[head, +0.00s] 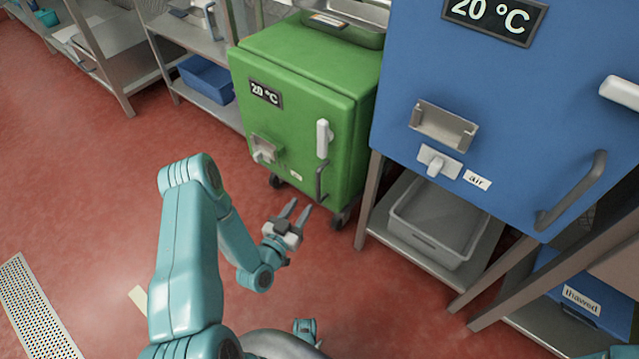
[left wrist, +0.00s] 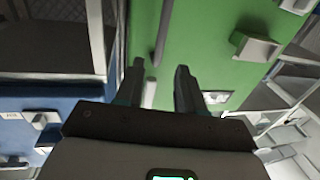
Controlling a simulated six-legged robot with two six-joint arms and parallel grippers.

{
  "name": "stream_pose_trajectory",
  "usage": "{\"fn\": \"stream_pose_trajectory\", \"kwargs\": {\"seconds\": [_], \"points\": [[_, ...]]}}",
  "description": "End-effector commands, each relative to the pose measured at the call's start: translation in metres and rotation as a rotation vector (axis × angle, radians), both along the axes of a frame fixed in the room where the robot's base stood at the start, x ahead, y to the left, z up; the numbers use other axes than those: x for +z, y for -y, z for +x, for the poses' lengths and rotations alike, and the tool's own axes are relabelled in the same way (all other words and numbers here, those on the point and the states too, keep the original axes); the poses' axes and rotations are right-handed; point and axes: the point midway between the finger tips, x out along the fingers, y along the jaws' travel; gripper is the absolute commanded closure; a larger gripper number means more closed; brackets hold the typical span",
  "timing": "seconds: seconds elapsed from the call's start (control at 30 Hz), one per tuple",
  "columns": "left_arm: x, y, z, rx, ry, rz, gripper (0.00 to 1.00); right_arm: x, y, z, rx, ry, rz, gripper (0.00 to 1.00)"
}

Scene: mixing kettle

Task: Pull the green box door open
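The green box (head: 300,115) stands on castors with its door shut. The door has a dark vertical bar handle (head: 320,182) low near its right edge and a white latch (head: 323,138) above it. My left gripper (head: 293,211) is open and empty, in front of and below the door, its fingers pointing toward it. In the left wrist view, which looks upside down, the green door (left wrist: 200,25) lies beyond the open fingers (left wrist: 158,75). The handle (left wrist: 164,28) shows ahead between them, apart from them. My right gripper is not in view.
A blue box (head: 410,65) on a metal stand stands close on the right, with a grey bin (head: 435,222) below it. Metal shelving with a blue tub (head: 206,79) stands behind left.

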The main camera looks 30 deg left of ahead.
Motion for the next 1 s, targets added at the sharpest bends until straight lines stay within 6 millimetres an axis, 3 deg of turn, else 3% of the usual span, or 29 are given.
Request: {"fn": "stream_pose_trajectory", "kwargs": {"seconds": [0.2, 0.4, 0.6, 0.9, 0.97, 1.0], "points": [[-0.002, -0.006, 0.054, -0.001, 0.005, 0.004, 0.62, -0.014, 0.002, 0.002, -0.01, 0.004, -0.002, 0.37], [-0.001, -0.01, 0.094, -0.001, 0.003, 0.0, 0.62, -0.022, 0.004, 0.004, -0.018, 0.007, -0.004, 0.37], [0.0, -0.011, 0.114, -0.003, 0.0, -0.001, 0.62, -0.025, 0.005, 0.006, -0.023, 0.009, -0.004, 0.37], [0.0, -0.012, 0.117, -0.002, -0.001, -0.003, 0.62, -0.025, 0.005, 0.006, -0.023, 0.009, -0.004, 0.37], [0.0, -0.012, 0.117, -0.002, -0.001, -0.002, 0.78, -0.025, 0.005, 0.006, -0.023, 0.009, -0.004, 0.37], [0.0, -0.012, 0.117, -0.002, -0.001, -0.002, 0.91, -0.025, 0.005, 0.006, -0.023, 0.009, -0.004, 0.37]]}}
